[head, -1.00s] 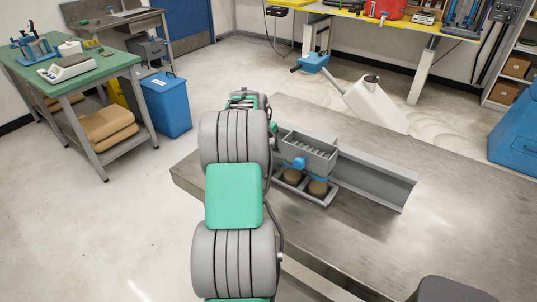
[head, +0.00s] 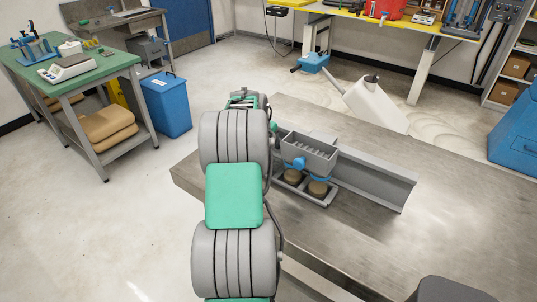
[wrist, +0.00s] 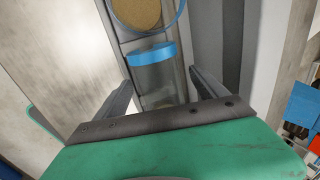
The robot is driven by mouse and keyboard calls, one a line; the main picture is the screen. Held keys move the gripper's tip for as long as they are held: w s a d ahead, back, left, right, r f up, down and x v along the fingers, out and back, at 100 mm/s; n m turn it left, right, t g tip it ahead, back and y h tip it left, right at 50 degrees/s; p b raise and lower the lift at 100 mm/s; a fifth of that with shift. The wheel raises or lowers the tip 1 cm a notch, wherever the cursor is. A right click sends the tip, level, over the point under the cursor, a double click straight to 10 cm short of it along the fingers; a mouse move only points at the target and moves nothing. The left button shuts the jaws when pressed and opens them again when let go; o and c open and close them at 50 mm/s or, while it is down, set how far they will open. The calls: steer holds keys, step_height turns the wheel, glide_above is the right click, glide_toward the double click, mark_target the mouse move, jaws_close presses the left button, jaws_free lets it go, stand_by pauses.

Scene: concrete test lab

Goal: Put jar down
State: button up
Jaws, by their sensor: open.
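The jar (wrist: 158,80) shows in the wrist view as a clear body with a blue lid (wrist: 152,54). It stands between the two fingers of my gripper (wrist: 164,84), which are spread apart with space on each side of it. The jar is over or in a narrow grey tray (wrist: 127,45); I cannot tell how its base rests. A round brown top with a blue ring (wrist: 140,12) is just beyond it. In the head view my arm hides the gripper, and I cannot pick out the jar for certain.
A long grey beam (head: 375,180) lies close behind on the right. The table's right side is largely clear.

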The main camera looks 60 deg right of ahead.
steer(key=s+b+v, duration=0.1)
steer(key=b+v, duration=0.1)
steer(key=v, duration=1.1)
steer(key=w+a+r+n+t, duration=0.1)
steer(key=w+a+n, duration=0.45)
steer(key=a, duration=0.25)
steer(key=w+a+n+t, duration=0.1)
steer(key=w+a+n, duration=0.3)
steer(key=a+n, duration=0.3)
steer(key=w+a+r+n+t, duration=0.1)
steer(key=w+a+n, duration=0.3)
steer(key=a, duration=0.6)
steer(key=s+a+f+n+y, duration=0.1)
steer(key=s+a+f+n, duration=0.2)
steer(key=a+n, duration=0.7)
steer(key=s+a+f+n+t+y, duration=0.1)
steer(key=s+a+f+n+y, duration=0.1)
steer(key=a+n, duration=0.9)
steer(key=s+a+f, duration=0.1)
steer(key=s+a, duration=0.1)
steer(key=a, duration=0.4)
steer(key=shift+a+f+y, duration=0.3)
steer(key=shift+a, duration=0.05)
steer(key=shift+s+d+n, duration=0.1)
steer(key=shift+n, duration=0.15)
